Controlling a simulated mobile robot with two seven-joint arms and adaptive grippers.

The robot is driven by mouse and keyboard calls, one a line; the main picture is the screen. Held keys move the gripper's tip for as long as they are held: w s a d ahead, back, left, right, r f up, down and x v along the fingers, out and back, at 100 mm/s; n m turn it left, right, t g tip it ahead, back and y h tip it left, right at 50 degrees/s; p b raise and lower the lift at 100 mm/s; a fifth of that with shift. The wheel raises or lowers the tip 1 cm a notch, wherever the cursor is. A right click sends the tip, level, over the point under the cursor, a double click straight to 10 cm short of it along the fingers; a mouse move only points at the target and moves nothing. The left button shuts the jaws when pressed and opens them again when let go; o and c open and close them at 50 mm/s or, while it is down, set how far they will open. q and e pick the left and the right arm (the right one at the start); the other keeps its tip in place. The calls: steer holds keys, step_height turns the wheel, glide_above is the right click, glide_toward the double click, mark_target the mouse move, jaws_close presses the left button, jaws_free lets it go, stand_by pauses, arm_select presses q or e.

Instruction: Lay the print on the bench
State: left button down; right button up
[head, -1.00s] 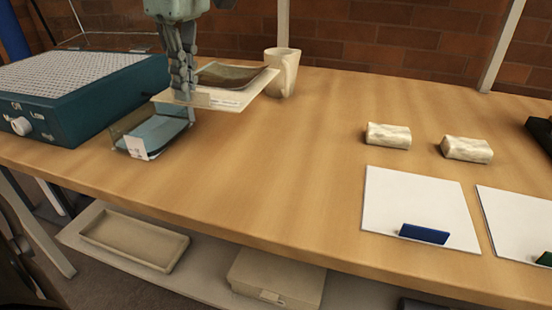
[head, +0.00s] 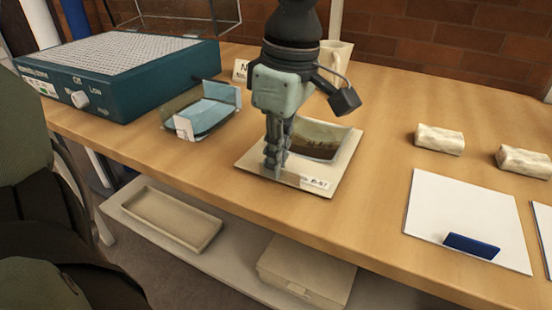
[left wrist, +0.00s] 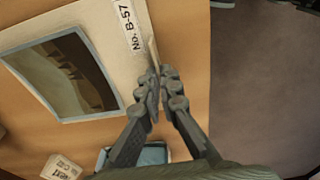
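The print (head: 343,165) is a cream mount with a dark landscape picture and a white label. The label reads "No. B-57" in the left wrist view, where the print (left wrist: 100,25) fills the upper left. My left gripper (head: 274,168) is shut on the print's edge near the label. The print is roughly level, at or just above the bench (head: 375,215); I cannot tell whether it touches. My right gripper is not in view.
A teal box with a knob (head: 150,85) and a blue, clear-sided tray (head: 208,115) stand to the left. A cup (head: 338,58) is behind my gripper. White sheets (head: 465,215) and pale blocks (head: 440,139) lie right. A shelf below holds a tray (head: 160,222) and box (head: 305,270).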

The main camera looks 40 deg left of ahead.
arm_select(q)
steer(key=shift+f, duration=0.15)
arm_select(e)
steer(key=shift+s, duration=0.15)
arm_select(q)
steer(key=c, duration=2.2)
jaws_free()
steer(key=o, duration=0.5)
steer(key=shift+r, duration=0.4)
steer(key=r, duration=0.3)
steer(key=d+r, duration=0.1)
steer(key=r, duration=0.3)
steer(key=r+p, duration=0.1)
steer(key=r, duration=0.3)
steer(key=shift+w+d+r, duration=0.1)
steer(key=shift+d+r, duration=0.05)
steer(key=shift+d, duration=0.1)
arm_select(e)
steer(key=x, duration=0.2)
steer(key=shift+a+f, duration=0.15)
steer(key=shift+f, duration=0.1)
